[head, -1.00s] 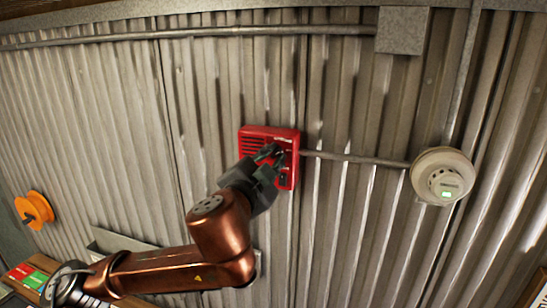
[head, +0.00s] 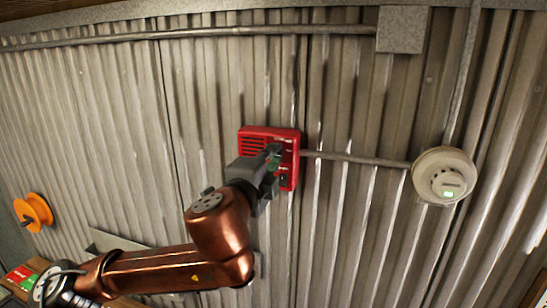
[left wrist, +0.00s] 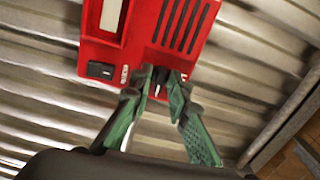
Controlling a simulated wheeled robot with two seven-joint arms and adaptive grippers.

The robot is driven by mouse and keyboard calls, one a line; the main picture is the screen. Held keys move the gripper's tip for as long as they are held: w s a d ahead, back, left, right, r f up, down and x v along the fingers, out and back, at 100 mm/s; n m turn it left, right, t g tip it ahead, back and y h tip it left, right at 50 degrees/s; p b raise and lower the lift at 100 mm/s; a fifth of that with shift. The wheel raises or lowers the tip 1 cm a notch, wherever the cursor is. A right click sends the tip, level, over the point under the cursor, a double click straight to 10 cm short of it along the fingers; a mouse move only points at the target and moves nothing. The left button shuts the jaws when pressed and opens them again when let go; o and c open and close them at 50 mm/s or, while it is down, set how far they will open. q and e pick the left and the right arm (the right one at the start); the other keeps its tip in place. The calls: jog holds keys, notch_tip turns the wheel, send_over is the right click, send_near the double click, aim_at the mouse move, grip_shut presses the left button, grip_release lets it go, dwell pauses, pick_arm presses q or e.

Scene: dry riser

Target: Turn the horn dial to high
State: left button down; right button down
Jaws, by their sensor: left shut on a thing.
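The red horn box (head: 256,134) is fixed to the corrugated wall. It also shows in the left wrist view (left wrist: 134,62), with dark slots, a pale window and a small black switch (left wrist: 101,70). My left gripper (head: 272,160) is at the lower part of the box. In the left wrist view its green-padded fingers (left wrist: 160,82) are shut on the small dark dial (left wrist: 161,84) at the box's edge. The fingertips cover most of the dial, and I cannot read its setting. My right gripper is not in view.
A conduit (head: 360,159) runs from the box to a round white detector (head: 444,176) on the right. A grey junction box (head: 402,30) is above. The wall around the horn box is mostly clear.

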pick_arm(q)
jog(key=shift+m, duration=0.4)
jog(key=c, duration=2.1)
grip_release()
jog(key=v, duration=1.2)
jog(key=shift+w, duration=0.1)
